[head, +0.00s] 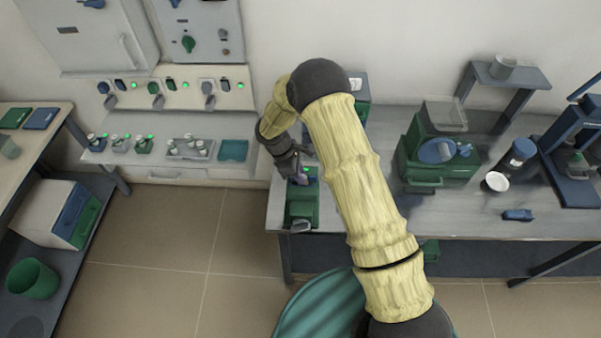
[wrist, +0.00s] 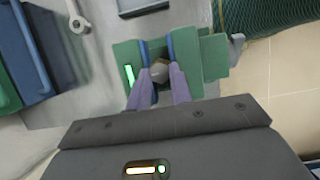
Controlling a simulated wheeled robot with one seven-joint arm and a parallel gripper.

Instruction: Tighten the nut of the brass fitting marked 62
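A green block-like holder (head: 301,208) with blue jaws stands at the left end of the bench. In the wrist view the green holder (wrist: 212,60) has a small brownish fitting (wrist: 160,70) between its blue jaws. I cannot read a 62 or any other mark on it. My gripper (head: 299,173) points down over the holder. In the wrist view its two purple fingers (wrist: 160,78) stand apart, one on each side of the fitting, with their tips close to it. Whether they touch it cannot be told. A green light strip (wrist: 130,76) glows on the holder.
A wrench-like tool (wrist: 77,18) lies near the holder. A green device with a blue disc (head: 437,150), a dark bottle (head: 519,154), a white cup (head: 496,181) and a small blue item (head: 518,215) stand further right on the bench. A wall shelf (head: 158,155) holds several small fittings and a teal tray (head: 233,150).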

